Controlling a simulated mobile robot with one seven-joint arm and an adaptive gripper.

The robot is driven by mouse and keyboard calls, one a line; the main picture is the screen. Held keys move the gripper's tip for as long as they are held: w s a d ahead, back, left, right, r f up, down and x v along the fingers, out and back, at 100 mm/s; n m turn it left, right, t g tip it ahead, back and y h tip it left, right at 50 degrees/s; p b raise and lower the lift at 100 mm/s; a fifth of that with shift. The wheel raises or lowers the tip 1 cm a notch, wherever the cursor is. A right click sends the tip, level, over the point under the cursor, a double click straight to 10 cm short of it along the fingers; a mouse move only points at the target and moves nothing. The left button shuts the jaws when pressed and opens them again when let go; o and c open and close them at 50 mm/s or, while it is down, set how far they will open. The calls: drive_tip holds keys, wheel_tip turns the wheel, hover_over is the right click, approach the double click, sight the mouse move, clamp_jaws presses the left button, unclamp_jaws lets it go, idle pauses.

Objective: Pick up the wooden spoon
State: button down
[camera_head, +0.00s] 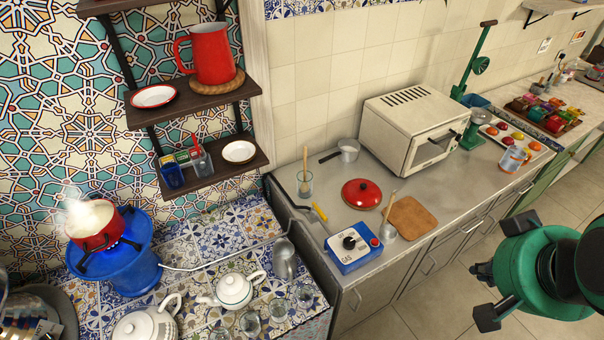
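Two thin wooden handles stand in containers on the grey counter. One wooden handle (305,160) leans upright in a clear glass (304,187) near the counter's back left. The other wooden handle (390,203) stands in a small metal cup (386,231) beside a wooden board. The lower ends are hard to make out, so I cannot tell which one is the wooden spoon. My gripper (485,296) is at the lower right, over the floor in front of the counter. Its dark fingertips are apart with nothing between them, well away from both handles.
A red lid (362,193), wooden board (412,218), blue gas box (353,249), yellow-handled tool (319,212) and small saucepan (348,150) surround the containers. A white oven (415,130) stands behind. A steaming red pot (94,230) sits on a blue burner at left.

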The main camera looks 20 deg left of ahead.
idle(0.4)
drive_tip(key=c, duration=1.7)
unclamp_jaws()
drive_tip(key=shift+c, duration=0.2)
